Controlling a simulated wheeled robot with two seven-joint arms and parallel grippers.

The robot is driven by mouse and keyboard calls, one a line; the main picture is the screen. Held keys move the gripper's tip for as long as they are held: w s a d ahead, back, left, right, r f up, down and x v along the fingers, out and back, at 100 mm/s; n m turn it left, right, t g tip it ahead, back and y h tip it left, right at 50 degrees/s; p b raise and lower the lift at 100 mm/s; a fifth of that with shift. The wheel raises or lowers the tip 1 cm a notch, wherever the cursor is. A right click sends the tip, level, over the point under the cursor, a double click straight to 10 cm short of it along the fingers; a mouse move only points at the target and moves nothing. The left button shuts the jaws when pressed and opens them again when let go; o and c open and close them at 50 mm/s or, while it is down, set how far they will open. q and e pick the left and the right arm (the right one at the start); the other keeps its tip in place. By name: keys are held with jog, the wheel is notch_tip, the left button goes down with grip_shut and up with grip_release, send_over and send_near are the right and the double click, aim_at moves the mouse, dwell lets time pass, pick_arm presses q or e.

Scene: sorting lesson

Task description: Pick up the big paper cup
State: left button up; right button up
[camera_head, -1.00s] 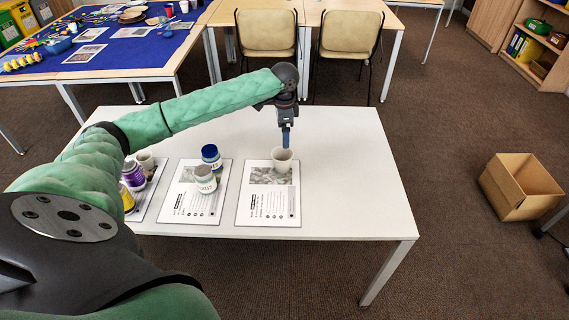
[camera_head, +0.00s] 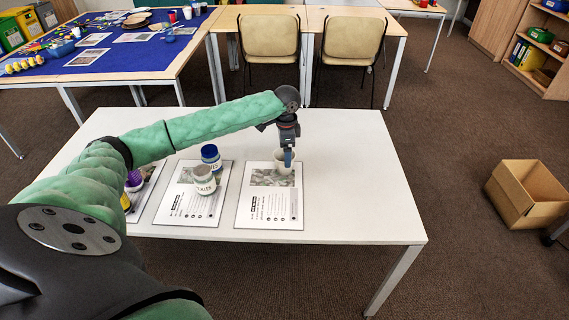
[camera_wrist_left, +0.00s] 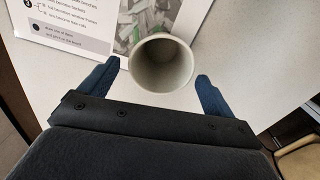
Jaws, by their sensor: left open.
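A paper cup (camera_head: 280,166), pale grey-white and empty, stands upright on the right-hand printed sheet (camera_head: 268,212), near its far edge. In the left wrist view the cup's round mouth (camera_wrist_left: 161,64) faces the camera. My left gripper (camera_head: 288,158) is right at the cup. Its two blue fingertips (camera_wrist_left: 156,72) are spread, one on each side of the cup, with a gap to it on both sides. The gripper hides part of the cup in the head view. My right gripper is in neither view.
A purple item (camera_head: 134,180) shows at the left sheet, partly behind my arm. The white table (camera_head: 350,190) is clear on the right. A cardboard box (camera_head: 527,195) sits on the floor.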

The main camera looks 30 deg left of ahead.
pick_arm(q)
jog(key=shift+a+f, duration=0.1)
jog(key=shift+f, duration=0.2)
jog(key=shift+s+a+f+p, duration=0.1)
jog(key=shift+f+p, duration=0.2)
jog(key=shift+f, duration=0.2)
jog(key=shift+s+a+f+p, duration=0.1)
jog(key=shift+f+p, duration=0.2)
jog(key=shift+f, duration=0.2)
notch_tip(320, 180, down, 2)
jog(key=shift+f, duration=0.25)
jog(key=c, duration=1)
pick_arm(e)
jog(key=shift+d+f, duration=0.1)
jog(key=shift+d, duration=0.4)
